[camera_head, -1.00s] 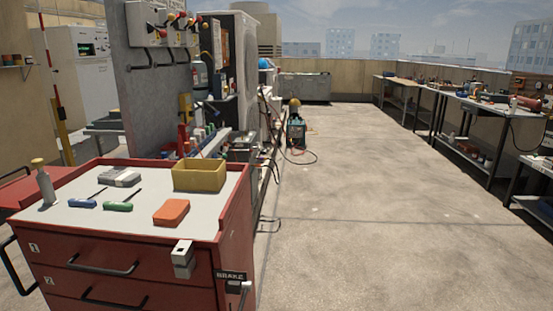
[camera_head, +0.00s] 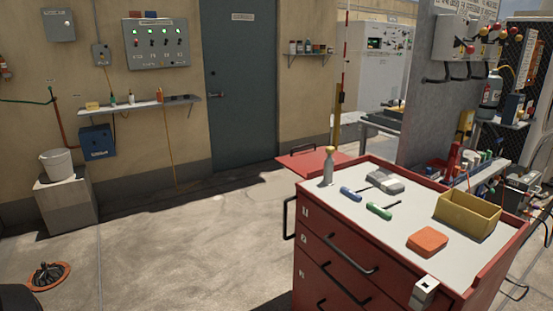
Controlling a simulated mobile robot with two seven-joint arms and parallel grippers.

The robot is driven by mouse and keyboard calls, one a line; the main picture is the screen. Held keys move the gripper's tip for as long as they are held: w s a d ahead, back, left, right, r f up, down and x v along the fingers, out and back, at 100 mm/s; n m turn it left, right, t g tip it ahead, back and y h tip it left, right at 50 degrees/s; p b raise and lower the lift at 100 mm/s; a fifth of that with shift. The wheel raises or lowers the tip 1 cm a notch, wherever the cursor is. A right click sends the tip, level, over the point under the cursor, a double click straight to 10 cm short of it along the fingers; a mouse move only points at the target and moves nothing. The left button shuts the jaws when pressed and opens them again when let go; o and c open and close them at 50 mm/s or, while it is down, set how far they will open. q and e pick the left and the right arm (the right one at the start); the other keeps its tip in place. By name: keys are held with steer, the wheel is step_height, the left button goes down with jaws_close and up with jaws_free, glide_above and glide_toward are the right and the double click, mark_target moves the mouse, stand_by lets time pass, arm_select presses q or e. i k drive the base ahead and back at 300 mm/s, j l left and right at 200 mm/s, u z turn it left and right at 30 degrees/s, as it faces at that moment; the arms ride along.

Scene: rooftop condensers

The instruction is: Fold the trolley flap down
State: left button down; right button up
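The red trolley (camera_head: 350,268) stands at the right front, with drawers and black bar handles on its front. Its red flap (camera_head: 312,162) sticks out from the trolley's far left side, roughly level and a little below the grey top. A dark handle shows at the flap's far edge. How the flap is held up underneath is hidden. Neither of my grippers is in view.
On the trolley top are a bottle (camera_head: 328,170), two screwdrivers, an orange block (camera_head: 428,240) and a yellow bin (camera_head: 467,214). Open concrete floor (camera_head: 200,240) lies left of the trolley. A pedestal with a white bucket (camera_head: 57,164) stands at the left wall.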

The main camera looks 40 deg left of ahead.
mark_target(300, 164)
steer(key=u, duration=0.95)
steer(key=i+j+z, duration=0.15)
steer(key=z, duration=0.35)
steer(key=i+j+z, duration=0.15)
steer(key=z, duration=0.35)
steer(key=i+j+z, duration=0.15)
steer(key=j, duration=0.15)
steer(key=j+z, duration=0.1)
steer(key=j, duration=0.25)
steer(key=i+j+z, duration=0.15)
steer(key=j, duration=0.15)
steer(key=i+j, duration=0.1)
steer(key=j, duration=0.35)
steer(key=i+j+z, duration=0.1)
steer(key=j, duration=0.35)
steer(key=i+j, duration=0.15)
steer(key=j, duration=0.3)
steer(key=j+z, duration=0.1)
steer(key=j, duration=0.4)
steer(key=i, duration=0.05)
